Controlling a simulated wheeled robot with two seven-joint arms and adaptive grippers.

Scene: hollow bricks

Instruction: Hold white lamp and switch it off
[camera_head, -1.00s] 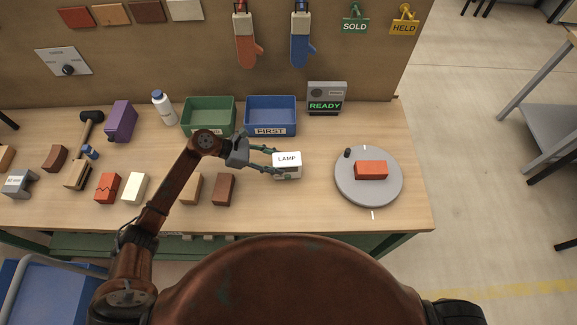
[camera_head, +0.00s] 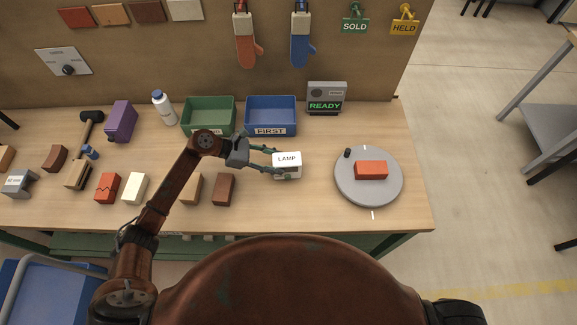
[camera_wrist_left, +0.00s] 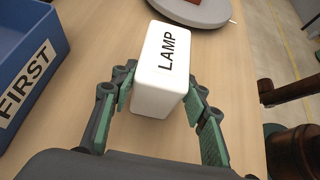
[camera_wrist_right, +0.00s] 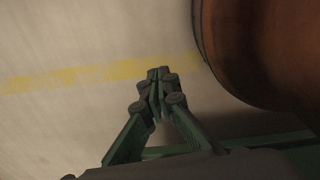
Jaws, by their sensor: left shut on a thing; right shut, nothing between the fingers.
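The white lamp (camera_head: 288,160) is a small white box marked LAMP, standing on the wooden table in front of the blue bin. It also shows in the left wrist view (camera_wrist_left: 160,72) between the green fingers. My left gripper (camera_head: 276,163) is shut on the lamp, one finger on each side of it; it also shows in the left wrist view (camera_wrist_left: 157,102). No switch on the lamp can be made out. My right gripper (camera_wrist_right: 157,90) is shut and empty in the right wrist view, over the floor; it is not in the head view.
A blue bin marked FIRST (camera_head: 270,117) and a green bin (camera_head: 208,117) stand behind the lamp. A grey turntable (camera_head: 368,192) with a red brick (camera_head: 371,170) is to its right. A READY display (camera_head: 326,99) stands at the back. Several bricks lie to the left.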

